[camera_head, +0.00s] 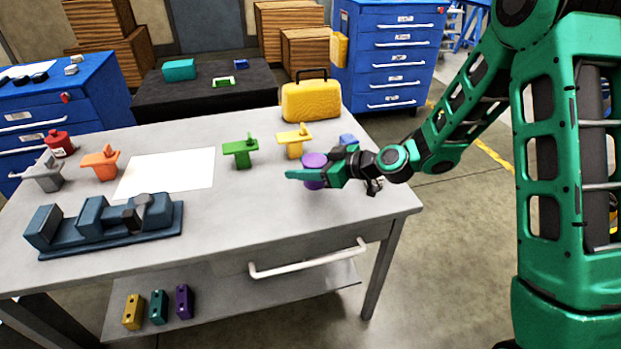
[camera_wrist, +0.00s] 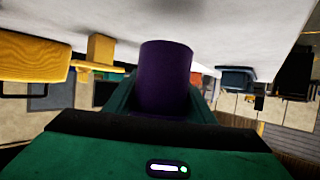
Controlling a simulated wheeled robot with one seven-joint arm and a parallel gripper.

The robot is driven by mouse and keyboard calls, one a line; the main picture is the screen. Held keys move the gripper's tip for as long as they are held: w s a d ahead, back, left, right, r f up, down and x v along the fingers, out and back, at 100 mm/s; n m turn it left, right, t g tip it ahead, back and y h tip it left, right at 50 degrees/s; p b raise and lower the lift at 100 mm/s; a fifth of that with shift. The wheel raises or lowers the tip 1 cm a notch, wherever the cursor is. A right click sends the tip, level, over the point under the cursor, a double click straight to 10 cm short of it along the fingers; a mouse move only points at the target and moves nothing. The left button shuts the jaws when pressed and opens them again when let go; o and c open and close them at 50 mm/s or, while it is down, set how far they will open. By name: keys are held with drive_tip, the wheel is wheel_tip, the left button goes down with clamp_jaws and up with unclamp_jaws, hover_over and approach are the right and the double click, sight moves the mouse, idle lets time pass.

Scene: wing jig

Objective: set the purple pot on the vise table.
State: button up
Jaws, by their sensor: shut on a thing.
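The purple pot (camera_head: 313,159) is between the fingers of my gripper (camera_head: 308,174), over the right part of the grey vise table (camera_head: 250,205). My gripper is shut on the pot. In the wrist view the pot (camera_wrist: 165,75) stands up between both green fingers, and the picture is upside down with the table top (camera_wrist: 215,25) above. I cannot tell whether the pot's base touches the table. The blue-grey vise (camera_head: 105,225) is at the table's front left.
Green (camera_head: 240,151) and yellow (camera_head: 294,140) clamp-like pieces stand left of and behind my gripper. A blue piece (camera_head: 348,140) is behind it, partly hidden. A yellow case (camera_head: 311,100) stands at the back edge. The table front between vise and gripper is clear.

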drive_tip(key=shift+w+f, duration=0.25)
drive_tip(key=shift+f, duration=1.85)
drive_tip(key=shift+f, duration=0.1)
drive_tip(key=o, duration=1.1)
drive_tip(key=v, duration=1.2)
